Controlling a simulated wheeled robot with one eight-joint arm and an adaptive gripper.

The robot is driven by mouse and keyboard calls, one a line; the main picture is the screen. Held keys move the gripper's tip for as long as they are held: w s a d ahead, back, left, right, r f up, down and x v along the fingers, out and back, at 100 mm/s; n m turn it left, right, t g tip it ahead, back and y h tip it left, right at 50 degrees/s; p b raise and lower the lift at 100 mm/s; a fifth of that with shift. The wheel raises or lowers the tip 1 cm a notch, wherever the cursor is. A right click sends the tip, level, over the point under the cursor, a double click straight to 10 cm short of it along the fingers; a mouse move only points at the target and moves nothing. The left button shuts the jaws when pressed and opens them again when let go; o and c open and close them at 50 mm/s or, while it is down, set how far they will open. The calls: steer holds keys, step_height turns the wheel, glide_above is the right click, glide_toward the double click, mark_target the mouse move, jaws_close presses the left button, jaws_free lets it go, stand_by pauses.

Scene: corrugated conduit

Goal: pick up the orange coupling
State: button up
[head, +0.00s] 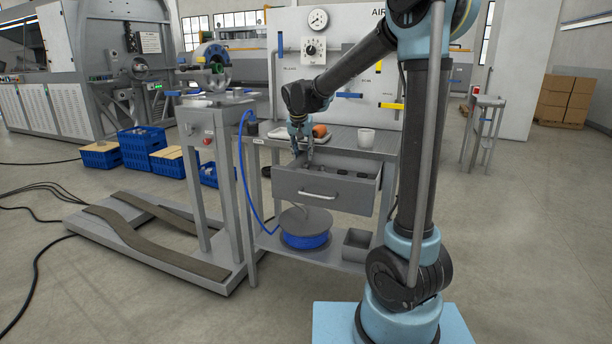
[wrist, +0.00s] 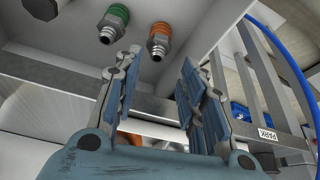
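The orange coupling (wrist: 160,40), with a ribbed orange collar and a threaded metal end, lies on the pale drawer floor in the wrist view. A green coupling (wrist: 112,22) of similar shape lies to its left. My gripper (wrist: 158,62) is open and empty, its two fingers spread, with the orange coupling beyond the gap between the fingertips. In the head view my gripper (head: 302,150) points down at the left end of the open grey drawer (head: 320,190). The orange coupling cannot be made out in the head view.
Several small dark items (head: 340,171) lie in the drawer. On the bench above are a white cup (head: 366,138) and a rounded orange item (head: 320,130) at a tray. The drawer walls stand close around my gripper. A blue hose (head: 243,165) hangs at the bench's left.

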mark_target(305, 164)
steer(key=x, duration=0.3)
steer(key=shift+w+f, duration=0.1)
steer(key=shift+f, duration=0.25)
steer(key=shift+s+x, duration=0.15)
steer(key=shift+x, duration=1.15)
steer(key=shift+s+x, duration=0.15)
steer(key=shift+x, duration=1.2)
steer(key=shift+d+f, duration=0.1)
steer(key=shift+c, duration=0.4)
jaws_close()
